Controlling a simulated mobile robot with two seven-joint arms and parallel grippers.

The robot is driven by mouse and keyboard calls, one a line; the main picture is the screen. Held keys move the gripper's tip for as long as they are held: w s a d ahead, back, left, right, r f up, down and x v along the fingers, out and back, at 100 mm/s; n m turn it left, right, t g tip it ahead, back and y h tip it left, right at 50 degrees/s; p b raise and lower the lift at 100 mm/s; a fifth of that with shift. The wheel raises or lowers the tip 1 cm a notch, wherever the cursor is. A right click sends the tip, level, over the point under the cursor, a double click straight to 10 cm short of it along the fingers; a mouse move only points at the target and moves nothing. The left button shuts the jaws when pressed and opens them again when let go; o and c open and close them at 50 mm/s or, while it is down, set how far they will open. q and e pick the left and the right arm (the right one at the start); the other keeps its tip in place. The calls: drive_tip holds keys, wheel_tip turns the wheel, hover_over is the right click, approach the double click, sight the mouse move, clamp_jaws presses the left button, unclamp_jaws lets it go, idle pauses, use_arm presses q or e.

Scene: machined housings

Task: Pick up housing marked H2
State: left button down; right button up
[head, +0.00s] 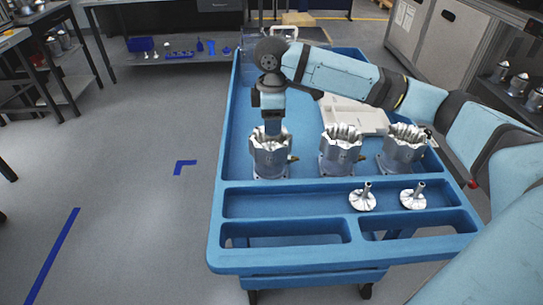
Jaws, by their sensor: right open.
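Three silver machined housings with scalloped rims stand upright in a row on the blue cart (228,205): a left one (270,160), a middle one (341,155) and a right one (403,155). Their markings are too small to read, so I cannot tell which is H2. My right gripper (272,132) points straight down at the left housing, with its fingertips at or just inside the rim. It is open; the tips are partly hidden, and I cannot tell whether they touch the housing. My left gripper is not in view.
Two silver flanged parts with stems (362,198) (413,197) lie in the cart's front tray. A pale flat part (350,116) lies behind the housings, below my right arm. The floor left of the cart is clear. A shelf with parts stands at right.

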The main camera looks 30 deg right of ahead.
sight(273, 148)
wheel_tip(273, 148, down, 6)
drive_tip(key=shift+r+b, duration=0.1)
drive_tip(key=shift+b, duration=0.3)
drive_tip(key=f, duration=0.1)
drive_tip(key=f+b, duration=0.1)
drive_tip(key=f, duration=0.3)
drive_tip(key=shift+s+a+f, duration=0.1)
drive_tip(key=shift+s+a, duration=0.05)
drive_tip(key=shift+s, duration=0.25)
clamp_jaws()
